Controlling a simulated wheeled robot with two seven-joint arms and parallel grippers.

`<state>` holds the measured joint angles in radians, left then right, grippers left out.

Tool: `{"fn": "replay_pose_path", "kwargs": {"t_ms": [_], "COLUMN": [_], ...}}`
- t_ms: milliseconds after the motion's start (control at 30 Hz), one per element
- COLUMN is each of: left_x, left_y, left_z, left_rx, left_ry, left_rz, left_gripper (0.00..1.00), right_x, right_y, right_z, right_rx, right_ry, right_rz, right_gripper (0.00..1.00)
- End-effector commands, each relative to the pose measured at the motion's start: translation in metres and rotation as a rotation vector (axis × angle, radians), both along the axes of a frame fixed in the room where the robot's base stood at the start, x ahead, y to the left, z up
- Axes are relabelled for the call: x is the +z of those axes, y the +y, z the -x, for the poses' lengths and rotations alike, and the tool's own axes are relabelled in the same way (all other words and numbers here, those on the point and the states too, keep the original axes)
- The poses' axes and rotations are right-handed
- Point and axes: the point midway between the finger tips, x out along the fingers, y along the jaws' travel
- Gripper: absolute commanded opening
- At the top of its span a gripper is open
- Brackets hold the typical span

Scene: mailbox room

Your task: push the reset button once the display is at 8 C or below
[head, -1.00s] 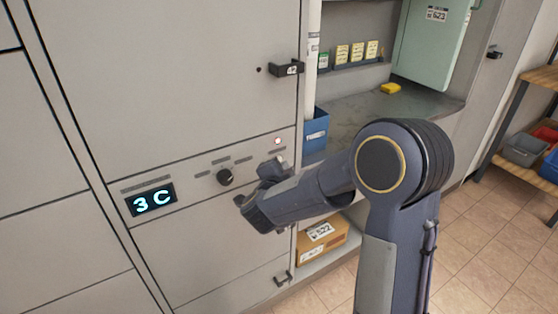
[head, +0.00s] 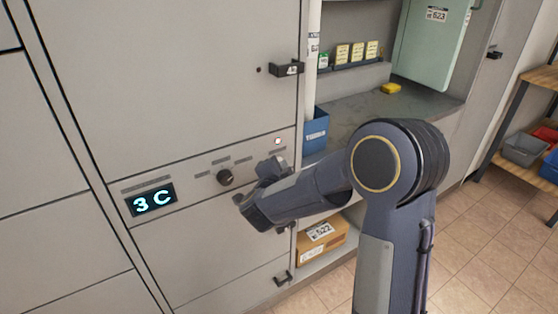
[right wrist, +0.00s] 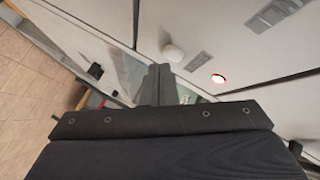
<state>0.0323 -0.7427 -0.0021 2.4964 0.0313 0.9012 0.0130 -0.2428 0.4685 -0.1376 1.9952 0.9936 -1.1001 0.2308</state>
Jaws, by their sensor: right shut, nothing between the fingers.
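The display (head: 152,200) on the cabinet's control panel reads 3 C. A black dial (head: 225,177) sits to its right. A small lit red indicator (head: 277,141) is at the panel's upper right; it also shows in the right wrist view (right wrist: 218,78). A pale round button (right wrist: 173,52) stands out from the panel in the right wrist view, just beyond my fingertips; my gripper seems to hide it in the head view. My right gripper (head: 270,168) is shut and empty, close to the panel. I cannot tell whether it touches the button. My left gripper is out of view.
A cabinet door handle (head: 287,69) sticks out above the panel and a lower handle (head: 283,279) below it. Right of the panel, an open shelf holds a blue bin (head: 315,136) and a cardboard box (head: 322,240). Tiled floor is clear at the right.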

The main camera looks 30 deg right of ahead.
Motion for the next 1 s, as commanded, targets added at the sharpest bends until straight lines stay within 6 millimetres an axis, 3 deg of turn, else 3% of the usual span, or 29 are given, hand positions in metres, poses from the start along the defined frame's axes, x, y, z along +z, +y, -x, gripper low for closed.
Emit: {"fn": "replay_pose_path", "kwargs": {"t_ms": [1000], "left_x": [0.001], "left_y": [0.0], "left_z": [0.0], "left_rx": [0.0], "left_ry": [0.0], "left_rz": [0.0], "left_gripper": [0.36], "right_x": [0.0003], "right_y": [0.0004], "right_z": [-0.0093], "right_rx": [-0.001], "right_ry": [0.0], "right_rz": [0.0], "right_gripper": [0.0]}}
